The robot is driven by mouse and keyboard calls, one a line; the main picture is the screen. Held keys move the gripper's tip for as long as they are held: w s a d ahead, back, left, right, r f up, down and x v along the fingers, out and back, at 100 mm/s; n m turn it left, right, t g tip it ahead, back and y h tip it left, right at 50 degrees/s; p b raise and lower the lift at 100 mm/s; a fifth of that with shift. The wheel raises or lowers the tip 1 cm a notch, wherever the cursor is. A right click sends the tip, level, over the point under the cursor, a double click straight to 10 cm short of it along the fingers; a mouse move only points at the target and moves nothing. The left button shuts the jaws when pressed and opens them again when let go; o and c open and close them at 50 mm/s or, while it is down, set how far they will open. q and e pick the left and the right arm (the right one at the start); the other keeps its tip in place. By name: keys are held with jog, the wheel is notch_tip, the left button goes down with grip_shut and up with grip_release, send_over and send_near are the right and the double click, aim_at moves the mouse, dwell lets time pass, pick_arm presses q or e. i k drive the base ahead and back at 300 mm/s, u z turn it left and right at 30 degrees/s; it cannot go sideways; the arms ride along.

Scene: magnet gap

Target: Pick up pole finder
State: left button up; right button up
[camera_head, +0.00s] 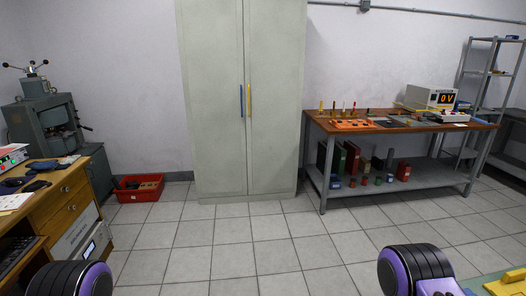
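I cannot make out a pole finder for certain in the head view. Small items stand on the orange-topped workbench (462,127) at the right, including several upright coloured pieces near an orange tray (353,125), but they are too small to identify. Dark small items also lie on the wooden desk (62,186) at the left. Black and purple round parts of my arms show at the bottom left and bottom right. Neither gripper is in view.
A tall pale cabinet (218,100) stands at the back. A red crate (139,193) is on the floor beside it. A meter reading 0 V (431,97) stands on the workbench. A yellow object (513,276) is at the bottom right edge. The tiled floor ahead is clear.

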aim_at(321, 108)
jog(key=i, duration=3)
jog(key=z, duration=3.25)
jog(key=i, duration=1.3)
jog(key=u, duration=2.85)
